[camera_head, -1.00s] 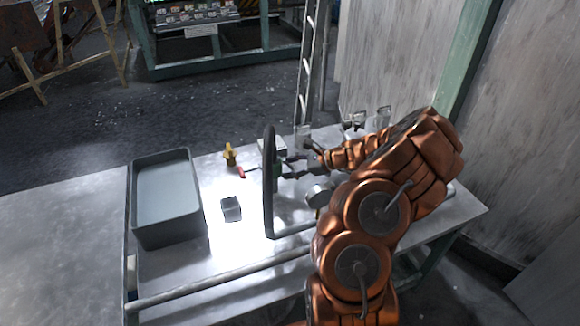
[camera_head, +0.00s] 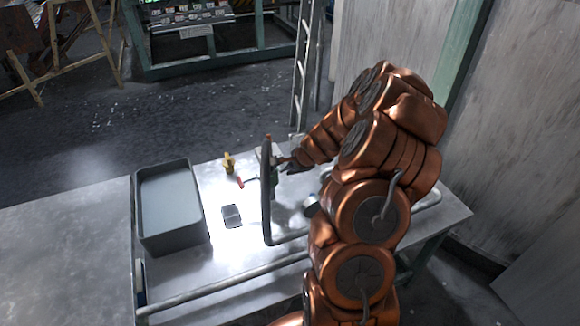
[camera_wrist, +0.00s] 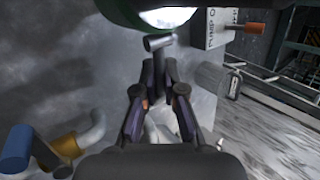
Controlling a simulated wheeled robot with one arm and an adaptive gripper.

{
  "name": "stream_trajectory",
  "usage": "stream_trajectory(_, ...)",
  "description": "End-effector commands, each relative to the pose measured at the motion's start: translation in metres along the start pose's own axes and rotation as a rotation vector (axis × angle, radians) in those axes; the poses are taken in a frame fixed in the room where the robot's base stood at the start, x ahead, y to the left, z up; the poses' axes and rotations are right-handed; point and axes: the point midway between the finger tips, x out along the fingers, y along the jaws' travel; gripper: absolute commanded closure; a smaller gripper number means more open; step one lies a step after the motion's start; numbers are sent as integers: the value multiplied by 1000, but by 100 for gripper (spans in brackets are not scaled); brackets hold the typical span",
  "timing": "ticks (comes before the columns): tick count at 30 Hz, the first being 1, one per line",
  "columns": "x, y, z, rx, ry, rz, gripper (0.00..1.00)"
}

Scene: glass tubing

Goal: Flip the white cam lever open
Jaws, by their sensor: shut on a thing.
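My gripper (camera_wrist: 161,70) points away from the camera in the wrist view, its fingers close together at the tips. A short pale grey-white bar (camera_wrist: 158,42) sits at the fingertips and appears pinched there; it looks like the cam lever, and its pivot is hidden. In the head view my gripper (camera_head: 287,163) is at the dark upright frame (camera_head: 266,190), near the far side of the table. The lever cannot be made out there. A dark green rounded body (camera_wrist: 120,12) crosses the top of the wrist view, just beyond the bar.
A pale box with "PUMP" lettering (camera_wrist: 212,34) and an orange handle (camera_wrist: 245,28) is close on the right. A grey bin (camera_head: 170,208), a yellow fitting (camera_head: 228,162) and a small dark block (camera_head: 232,216) are on the table (camera_head: 215,262). A pale elbow pipe (camera_wrist: 93,130) is lower left.

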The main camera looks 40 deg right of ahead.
Motion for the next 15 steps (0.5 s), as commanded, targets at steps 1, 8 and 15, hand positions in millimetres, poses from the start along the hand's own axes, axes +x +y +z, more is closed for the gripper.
stream_trajectory(1,-6,-8,-8,-12,40,-15,100)
stream_trajectory(8,-8,-10,-8,-56,111,-16,100)
stream_trajectory(15,-8,-11,-10,-71,140,-20,100)
